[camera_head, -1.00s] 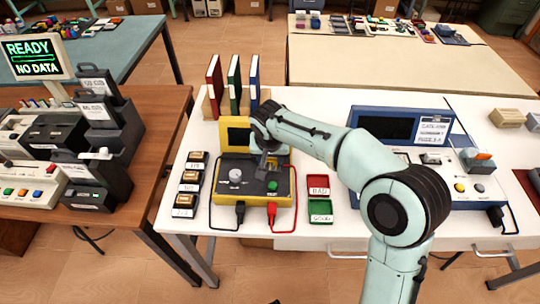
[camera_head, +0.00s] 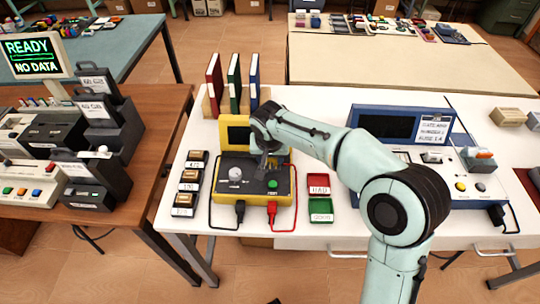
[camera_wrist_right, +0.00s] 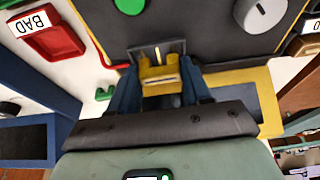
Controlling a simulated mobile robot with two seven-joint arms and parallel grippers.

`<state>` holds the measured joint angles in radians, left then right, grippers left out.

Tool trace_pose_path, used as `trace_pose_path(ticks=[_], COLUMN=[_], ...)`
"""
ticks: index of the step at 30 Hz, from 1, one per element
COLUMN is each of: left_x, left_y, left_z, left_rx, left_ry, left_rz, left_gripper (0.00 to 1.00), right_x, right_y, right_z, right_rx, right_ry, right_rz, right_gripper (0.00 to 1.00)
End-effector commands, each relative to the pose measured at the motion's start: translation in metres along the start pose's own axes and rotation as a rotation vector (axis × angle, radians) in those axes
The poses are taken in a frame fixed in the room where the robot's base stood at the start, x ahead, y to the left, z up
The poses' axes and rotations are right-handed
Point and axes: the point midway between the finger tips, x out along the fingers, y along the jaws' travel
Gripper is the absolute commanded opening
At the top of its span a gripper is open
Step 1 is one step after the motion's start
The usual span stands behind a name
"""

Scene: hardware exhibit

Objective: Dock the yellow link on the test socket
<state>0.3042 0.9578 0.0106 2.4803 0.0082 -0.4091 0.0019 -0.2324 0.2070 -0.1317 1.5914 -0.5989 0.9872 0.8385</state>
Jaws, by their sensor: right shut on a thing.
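The yellow link (camera_wrist_right: 158,77) is between the fingers of my right gripper (camera_wrist_right: 158,90) in the right wrist view. The gripper is shut on it. The link is right at the test socket (camera_wrist_right: 156,52), a dark block with a light slot on the tester's black panel. I cannot tell whether it is seated or just in front of the slot. In the head view, my right gripper (camera_head: 265,166) is over the upper part of the yellow-framed tester (camera_head: 224,197); arm and gripper hide the link and socket. My left gripper is not in view.
The tester has a grey knob (camera_head: 235,174) and a green button (camera_head: 272,184). Left are several labelled parts (camera_head: 189,180); right are a red BAD tray (camera_head: 318,184) and a green tray (camera_head: 320,211). A small green piece (camera_wrist_right: 105,92) lies beside the tester. Binders (camera_head: 233,82) stand behind.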

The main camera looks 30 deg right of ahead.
Motion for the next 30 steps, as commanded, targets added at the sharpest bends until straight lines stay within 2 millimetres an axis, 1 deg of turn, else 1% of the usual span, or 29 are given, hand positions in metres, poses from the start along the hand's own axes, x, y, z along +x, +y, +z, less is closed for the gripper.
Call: trace_pose_path(ticks=[5,6,7,15,18,30], left_x=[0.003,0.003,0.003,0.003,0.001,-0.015], left_y=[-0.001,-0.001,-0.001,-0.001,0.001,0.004], left_z=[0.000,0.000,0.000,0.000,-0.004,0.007], left_rx=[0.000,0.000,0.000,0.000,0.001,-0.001], left_ry=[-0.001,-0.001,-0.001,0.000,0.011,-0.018], left_rz=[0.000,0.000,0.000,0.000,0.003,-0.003], left_gripper=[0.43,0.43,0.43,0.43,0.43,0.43], right_x=[0.004,0.004,0.004,0.004,0.004,-0.032], right_y=[0.000,0.000,0.000,0.000,0.000,0.000], right_z=[0.001,0.001,0.001,0.001,0.001,0.000], right_rx=[0.000,0.000,0.000,0.000,0.000,0.001], right_ry=[0.000,0.000,0.000,-0.001,0.000,0.001], right_rz=[0.000,0.000,0.000,0.001,0.001,-0.001], right_gripper=[0.19,0.51,0.59,0.59,0.59,0.59])
